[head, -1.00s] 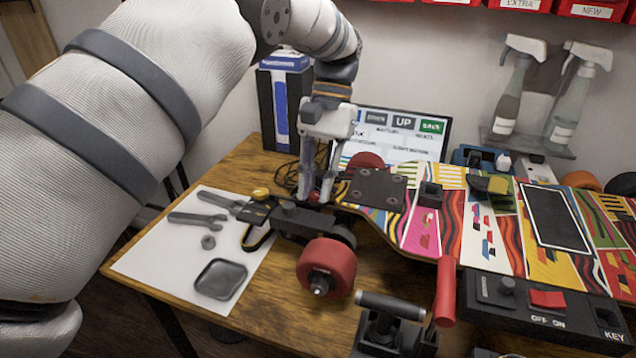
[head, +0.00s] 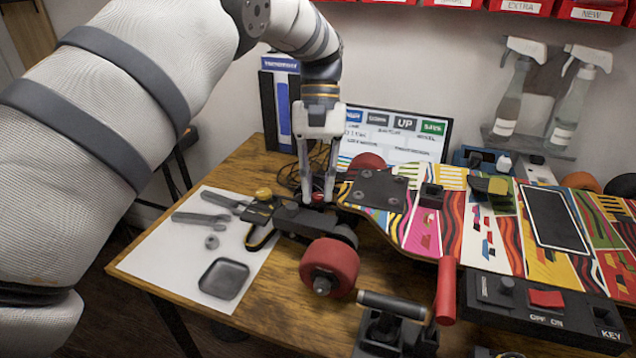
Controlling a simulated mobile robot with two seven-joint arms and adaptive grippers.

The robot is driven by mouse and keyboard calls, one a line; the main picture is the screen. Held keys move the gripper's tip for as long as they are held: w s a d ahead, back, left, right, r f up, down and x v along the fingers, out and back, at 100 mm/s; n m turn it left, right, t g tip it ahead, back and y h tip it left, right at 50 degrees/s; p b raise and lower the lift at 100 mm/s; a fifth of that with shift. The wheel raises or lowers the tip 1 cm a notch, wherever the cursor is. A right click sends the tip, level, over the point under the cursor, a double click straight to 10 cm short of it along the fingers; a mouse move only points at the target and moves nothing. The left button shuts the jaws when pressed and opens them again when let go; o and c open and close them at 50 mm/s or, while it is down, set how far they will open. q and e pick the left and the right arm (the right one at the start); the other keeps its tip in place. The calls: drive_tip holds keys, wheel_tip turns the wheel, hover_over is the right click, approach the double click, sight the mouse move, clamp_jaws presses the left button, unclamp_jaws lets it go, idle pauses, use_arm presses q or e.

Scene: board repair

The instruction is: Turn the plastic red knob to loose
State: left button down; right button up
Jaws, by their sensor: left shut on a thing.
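The red knob (head: 318,198) is a small red piece on top of the black truck assembly (head: 305,217) at the left end of the colourful board (head: 455,225). My left gripper (head: 318,194) points down from above, with its two light grey fingers on either side of the knob, shut on it. The fingertips cover most of the knob, so its turn position cannot be read. My right gripper is not in view.
A red wheel (head: 329,267) sits in front of the truck. A clamp with a red handle (head: 446,290) stands at the front edge. Tools (head: 202,218) and a dark tray (head: 223,278) lie on a white sheet at left. A screen (head: 400,135) stands behind.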

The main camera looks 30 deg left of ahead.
use_arm(q)
drive_tip(key=c, duration=1.5)
unclamp_jaws()
drive_tip(key=shift+w+r, duration=0.1)
drive_tip(key=shift+r, duration=0.05)
drive_tip(key=v, duration=0.7)
drive_tip(key=shift+a+r, duration=0.15)
drive_tip(key=shift+r, duration=0.2)
